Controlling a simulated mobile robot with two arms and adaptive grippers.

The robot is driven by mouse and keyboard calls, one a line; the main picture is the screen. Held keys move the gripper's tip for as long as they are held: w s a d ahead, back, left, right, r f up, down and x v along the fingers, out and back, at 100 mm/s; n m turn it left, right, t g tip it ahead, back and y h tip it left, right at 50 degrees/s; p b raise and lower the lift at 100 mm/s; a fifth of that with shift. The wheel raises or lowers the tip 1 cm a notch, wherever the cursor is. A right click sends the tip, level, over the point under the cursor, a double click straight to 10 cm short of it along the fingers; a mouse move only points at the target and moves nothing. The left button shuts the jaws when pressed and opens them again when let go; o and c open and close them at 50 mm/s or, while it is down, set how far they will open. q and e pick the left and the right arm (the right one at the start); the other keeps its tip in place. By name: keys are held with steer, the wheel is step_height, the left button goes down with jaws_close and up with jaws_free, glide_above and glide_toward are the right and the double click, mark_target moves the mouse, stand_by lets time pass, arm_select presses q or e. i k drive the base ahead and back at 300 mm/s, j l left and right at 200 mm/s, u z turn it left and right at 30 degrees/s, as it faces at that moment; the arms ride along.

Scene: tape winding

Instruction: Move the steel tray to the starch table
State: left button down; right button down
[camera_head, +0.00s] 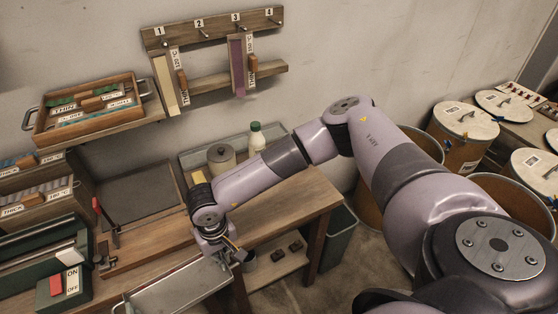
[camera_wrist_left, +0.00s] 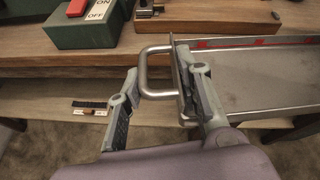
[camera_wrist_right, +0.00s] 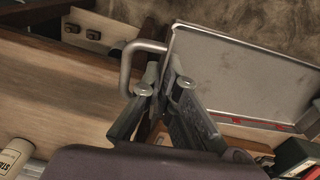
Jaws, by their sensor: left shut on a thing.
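The steel tray (camera_head: 178,288) is a shallow silver tray in front of the wooden bench in the head view, cut off by the lower edge. Its inside shows in the left wrist view (camera_wrist_left: 265,75) and the right wrist view (camera_wrist_right: 235,75). My left gripper (camera_wrist_left: 160,88) is shut at the tray's left handle (camera_wrist_left: 158,51). My right gripper (camera_wrist_right: 164,86) is at the other handle (camera_wrist_right: 128,65), its fingers close to the tray's end wall; its grip is unclear. In the head view my right gripper (camera_head: 232,256) is at the tray's right end. Which surface is the starch table is not labelled.
A switch box (camera_head: 63,288) and a red-handled clamp (camera_head: 106,220) are at left. A green bin (camera_head: 337,235) and drums (camera_head: 465,135) stand at right.

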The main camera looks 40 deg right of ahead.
mark_target(263, 207)
steer(key=k+l, duration=0.1)
steer(key=l, duration=0.95)
steer(key=k+l, duration=0.15)
steer(key=l, duration=0.4)
steer(key=i+l, duration=0.15)
steer(key=i+j+z, duration=0.2)
steer(key=i+j, duration=0.25)
